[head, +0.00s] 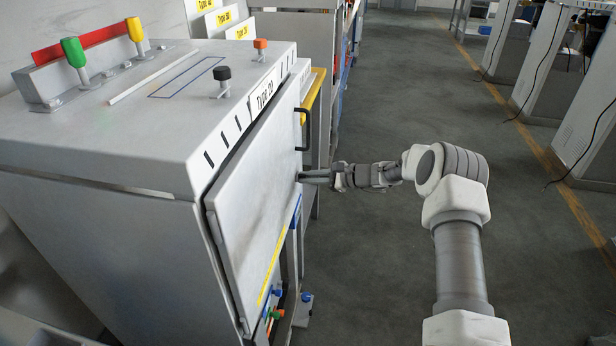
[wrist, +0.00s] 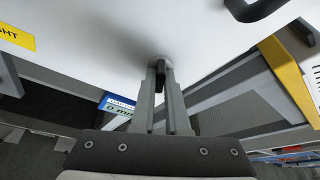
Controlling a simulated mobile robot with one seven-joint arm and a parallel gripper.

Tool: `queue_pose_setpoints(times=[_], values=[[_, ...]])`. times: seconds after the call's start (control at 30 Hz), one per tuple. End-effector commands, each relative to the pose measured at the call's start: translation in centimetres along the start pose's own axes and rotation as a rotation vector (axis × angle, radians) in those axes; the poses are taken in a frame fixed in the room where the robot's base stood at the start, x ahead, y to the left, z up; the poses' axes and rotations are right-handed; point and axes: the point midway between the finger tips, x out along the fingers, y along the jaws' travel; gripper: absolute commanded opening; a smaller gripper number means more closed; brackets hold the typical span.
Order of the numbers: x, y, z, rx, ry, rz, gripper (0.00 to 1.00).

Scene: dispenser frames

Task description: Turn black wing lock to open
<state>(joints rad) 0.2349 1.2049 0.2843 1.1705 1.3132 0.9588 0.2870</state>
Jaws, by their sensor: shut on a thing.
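The black wing lock (wrist: 161,65) shows in the wrist view between the tips of my gripper (wrist: 163,75), close against the pale cabinet door (wrist: 100,50). The fingers cover most of it, so its turn angle is hard to tell. In the head view my gripper (head: 308,176) reaches the right part of the door (head: 255,200) from the right, below the black door handle (head: 301,129). The gripper is shut on the wing lock. The door's left edge shows a dark gap to the cabinet body.
Green (head: 74,52) and yellow (head: 135,31) levers and black (head: 222,78) and orange (head: 260,46) knobs stand on the cabinet top. A yellow bar (wrist: 287,75) is right of the gripper in the wrist view. The floor (head: 400,100) behind my arm is clear.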

Motion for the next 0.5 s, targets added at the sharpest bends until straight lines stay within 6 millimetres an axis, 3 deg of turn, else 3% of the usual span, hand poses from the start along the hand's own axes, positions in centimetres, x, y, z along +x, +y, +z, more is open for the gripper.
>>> queue_pose_setpoints(times=[0.5], values=[[0.08,-0.24,-0.14,0.384,-0.001,0.160,0.00]])
